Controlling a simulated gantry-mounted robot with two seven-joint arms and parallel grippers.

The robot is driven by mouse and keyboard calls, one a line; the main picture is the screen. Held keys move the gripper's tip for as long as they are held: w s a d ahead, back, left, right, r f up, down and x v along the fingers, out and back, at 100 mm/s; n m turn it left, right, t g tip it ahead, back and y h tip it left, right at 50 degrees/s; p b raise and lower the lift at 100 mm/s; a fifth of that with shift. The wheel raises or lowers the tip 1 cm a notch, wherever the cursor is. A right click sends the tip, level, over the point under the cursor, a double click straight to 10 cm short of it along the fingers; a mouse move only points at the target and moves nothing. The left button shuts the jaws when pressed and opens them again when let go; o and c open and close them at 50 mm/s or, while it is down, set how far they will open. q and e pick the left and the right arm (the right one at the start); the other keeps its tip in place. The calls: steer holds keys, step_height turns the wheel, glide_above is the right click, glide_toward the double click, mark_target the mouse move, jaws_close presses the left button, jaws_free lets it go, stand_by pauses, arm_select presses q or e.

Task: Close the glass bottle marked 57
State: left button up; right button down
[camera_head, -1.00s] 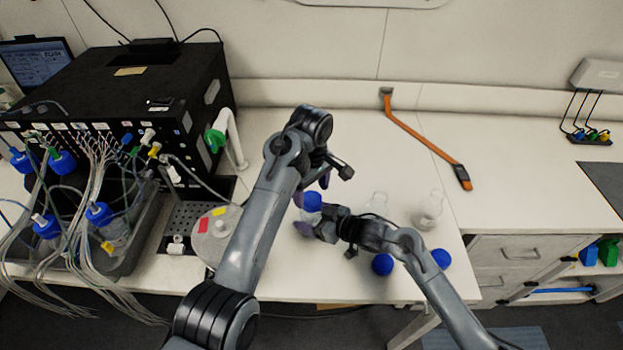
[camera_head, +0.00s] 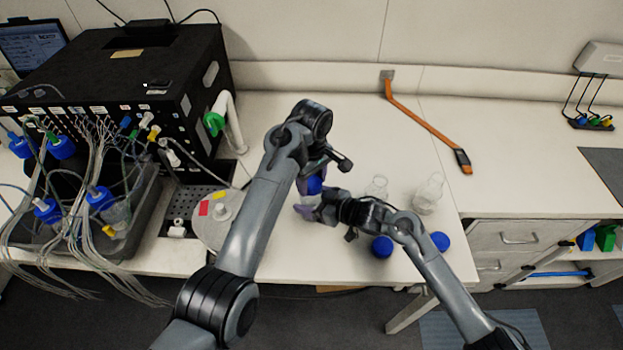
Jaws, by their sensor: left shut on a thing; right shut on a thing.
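A blue cap (camera_head: 314,187) is at the fingers of my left gripper (camera_head: 314,179), which is shut on it. Just below it, my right gripper (camera_head: 310,207) is shut on a glass bottle (camera_head: 308,200), reaching in from the right. The cap sits directly above the bottle, at its mouth. I cannot tell whether the cap is seated. Much of the bottle is hidden by my fingers and arms, and no number is readable on it.
Two clear glass bottles, one small (camera_head: 376,188) and one larger (camera_head: 428,193), stand to the right. Two loose blue caps (camera_head: 382,247) (camera_head: 440,241) lie near the bench's front edge. A round grey plate (camera_head: 212,226) is left of my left arm.

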arm_select(q)
steer(key=shift+c, duration=0.6)
steer(key=m, duration=0.6)
steer(key=o, duration=1.2)
steer(key=shift+c, duration=0.2)
steer(key=shift+r, duration=0.1)
steer(key=shift+r, duration=2.15)
steer(key=shift+c, duration=0.4)
